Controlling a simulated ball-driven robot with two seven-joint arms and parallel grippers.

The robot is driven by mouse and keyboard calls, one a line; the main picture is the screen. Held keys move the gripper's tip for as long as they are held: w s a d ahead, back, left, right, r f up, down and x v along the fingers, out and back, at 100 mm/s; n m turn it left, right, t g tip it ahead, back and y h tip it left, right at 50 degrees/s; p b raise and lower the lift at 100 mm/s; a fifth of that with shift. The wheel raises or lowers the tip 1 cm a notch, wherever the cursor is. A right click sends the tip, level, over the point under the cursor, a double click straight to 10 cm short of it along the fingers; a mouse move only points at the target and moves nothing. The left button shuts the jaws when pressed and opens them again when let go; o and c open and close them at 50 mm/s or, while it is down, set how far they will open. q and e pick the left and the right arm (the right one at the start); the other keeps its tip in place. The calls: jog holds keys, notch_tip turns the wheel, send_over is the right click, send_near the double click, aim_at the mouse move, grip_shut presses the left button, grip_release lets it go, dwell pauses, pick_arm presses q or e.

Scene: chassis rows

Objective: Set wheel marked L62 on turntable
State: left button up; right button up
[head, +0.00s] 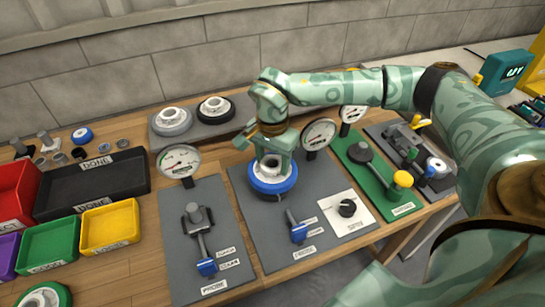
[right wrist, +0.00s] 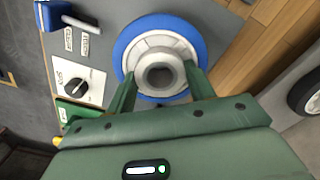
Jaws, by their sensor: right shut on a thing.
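A wheel with a blue rim and a pale grey hub (head: 258,186) is held by my right gripper (head: 273,160) over the middle grey panel (head: 252,232). In the right wrist view, the wheel (right wrist: 128,42) lies face-on with the two fingers on opposite sides of its hub. A dark round part shows just under the wheel, probably the turntable, mostly hidden. I cannot tell whether the wheel touches it. No L62 marking is readable on the wheel. My left gripper is out of view.
A grey-rimmed wheel (head: 171,125) and a black-rimmed wheel (head: 215,115) lie on a grey rack behind. Dial gauges (head: 179,161) stand at the panels' back edges. A blue-handled lever (head: 298,231) and black knob (head: 347,208) are in front. Coloured bins (head: 109,226) fill the left.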

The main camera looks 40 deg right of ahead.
jog(key=shift+f, duration=0.2)
dwell(0.4)
jog(key=shift+f+b, duration=0.55)
jog(key=shift+f, duration=0.75)
jog(key=o, duration=1.3)
jog(key=shift+o, duration=0.2)
notch_tip(320, 180, up, 16)
jog(key=p, duration=0.4)
jog(key=shift+r+p, duration=0.15)
jog(key=shift+p, duration=0.15)
